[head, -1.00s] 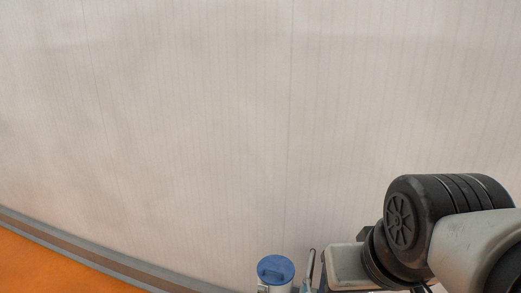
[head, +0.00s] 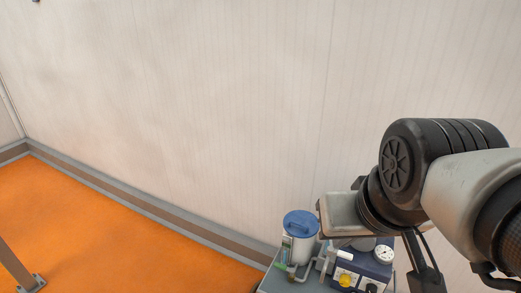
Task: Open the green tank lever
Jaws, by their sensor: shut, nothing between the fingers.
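A pale tank (head: 299,246) with a blue handled lid (head: 300,221) stands on a grey-topped unit low in the head view, left of my arm. A small greenish part (head: 291,268) shows at the tank's lower left. It is too small to tell whether it is the green lever or how it is set. My arm comes in from the right, and its pale wrist link hangs just right of the tank, apart from it in the picture. My gripper's fingers cannot be made out.
A dark blue box (head: 362,267) with a white gauge (head: 384,254) and a yellow knob (head: 345,281) sits beside the tank, partly under my arm. A pale wall (head: 200,90) stands behind. The orange floor (head: 100,230) is open at left, with a post (head: 15,265) at the far left edge.

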